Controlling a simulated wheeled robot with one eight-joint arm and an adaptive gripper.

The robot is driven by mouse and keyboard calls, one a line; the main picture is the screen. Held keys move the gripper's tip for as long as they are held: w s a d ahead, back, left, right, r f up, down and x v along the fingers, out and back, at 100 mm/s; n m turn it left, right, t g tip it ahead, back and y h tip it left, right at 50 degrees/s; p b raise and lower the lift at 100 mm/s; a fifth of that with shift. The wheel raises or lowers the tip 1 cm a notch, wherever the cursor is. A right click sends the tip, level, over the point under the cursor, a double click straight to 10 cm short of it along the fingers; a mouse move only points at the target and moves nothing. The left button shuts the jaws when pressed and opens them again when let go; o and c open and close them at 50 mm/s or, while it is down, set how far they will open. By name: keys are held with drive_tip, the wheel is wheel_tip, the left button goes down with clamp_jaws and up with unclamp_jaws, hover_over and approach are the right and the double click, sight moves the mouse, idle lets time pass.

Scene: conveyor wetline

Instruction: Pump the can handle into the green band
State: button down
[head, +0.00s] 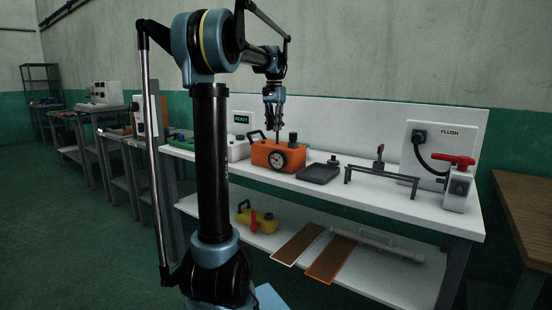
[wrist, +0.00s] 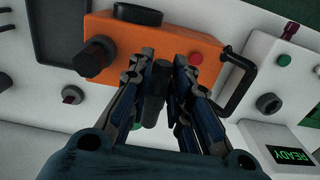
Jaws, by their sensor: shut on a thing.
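The orange can (head: 262,153) stands on the white bench top, with a round dial (head: 278,159) on its front. A green band cannot be made out on the dial. My gripper (head: 274,134) points down over the can's top. In the wrist view, my gripper (wrist: 160,75) is shut on the dark cylindrical pump handle (wrist: 154,100), which sits between the fingers. The orange can (wrist: 150,42) lies behind the fingers there, with a small red button (wrist: 196,58) and a black side handle (wrist: 239,85). The fingers hide part of the pump handle.
A dark tray (head: 320,173) and a low grey rail (head: 382,174) stand right of the can. A red-handled valve unit (head: 458,186) is at the bench's right end. A READY sign (head: 241,119) is behind. The lower shelf holds a yellow can (head: 257,219) and brown boards.

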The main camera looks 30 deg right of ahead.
drive_tip(key=shift+r, duration=0.8)
drive_tip(key=shift+f, duration=1.95)
drive_tip(key=c, duration=1.5)
unclamp_jaws()
drive_tip(key=shift+r, duration=3.55)
